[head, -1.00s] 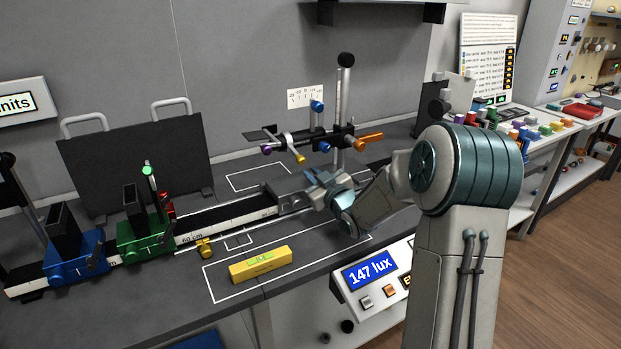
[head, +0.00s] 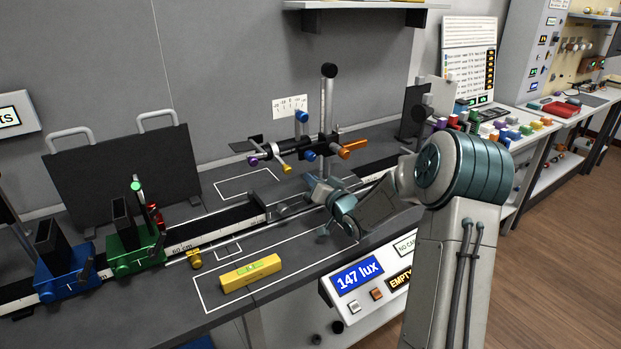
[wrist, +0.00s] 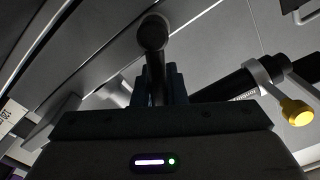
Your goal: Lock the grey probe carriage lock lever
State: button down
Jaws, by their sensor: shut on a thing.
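The grey probe carriage (head: 283,209) sits on the black rail to the right of the green carriage, partly hidden by my gripper. My gripper (head: 314,186) is over the right part of the carriage, below the clamp arm of the upright post. In the wrist view, a dark lever with a round knob (wrist: 152,34) stands between the fingers of my gripper (wrist: 158,88), which are shut on its shaft. The lever itself is hidden behind my gripper in the head view, so its angle to the carriage cannot be told there.
The post (head: 328,110) with its clamps and orange knob (head: 353,146) stands close behind my gripper. Green (head: 135,245) and blue (head: 68,268) carriages stand on the rail at left. A yellow level (head: 250,272) lies on the bench in front, beside the lux meter (head: 360,277).

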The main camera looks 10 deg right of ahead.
jog(key=shift+d+f+m, duration=0.15)
jog(key=shift+f+m, duration=0.05)
jog(key=shift+m, duration=0.2)
dwell(0.3)
jog(key=c, duration=1.7)
grip_release()
jog(key=shift+c, duration=0.2)
jog(key=v, duration=1.4)
jog(key=shift+w, duration=0.1)
